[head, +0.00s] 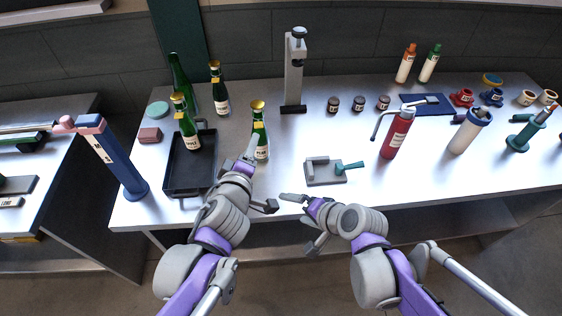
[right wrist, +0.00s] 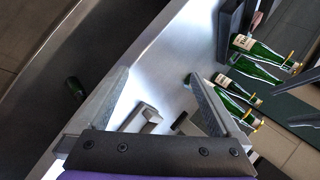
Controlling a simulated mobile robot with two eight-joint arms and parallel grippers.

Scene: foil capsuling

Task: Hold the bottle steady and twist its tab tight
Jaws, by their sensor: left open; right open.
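A green bottle (head: 261,133) with a gold top (head: 257,105) and pale label stands upright on the table. My left gripper (head: 260,180) is open in front of it. One finger reaches up beside the bottle's lower left in the picture; I cannot tell whether it touches. My right gripper (head: 299,222) is open and empty at the table's front edge, right of the left one. Its open fingers also show in the right wrist view (right wrist: 157,74). Several green bottles (right wrist: 262,72) show at the right there. I cannot make out a separate tab on the bottle.
Another gold-topped bottle (head: 187,126) stands in a black tray (head: 173,190); two more bottles stand behind. A grey fixture with a teal handle (head: 326,177) lies to the right. A red bottle (head: 397,135), a tall grey stand (head: 295,75) and small jars (head: 358,103) are further off.

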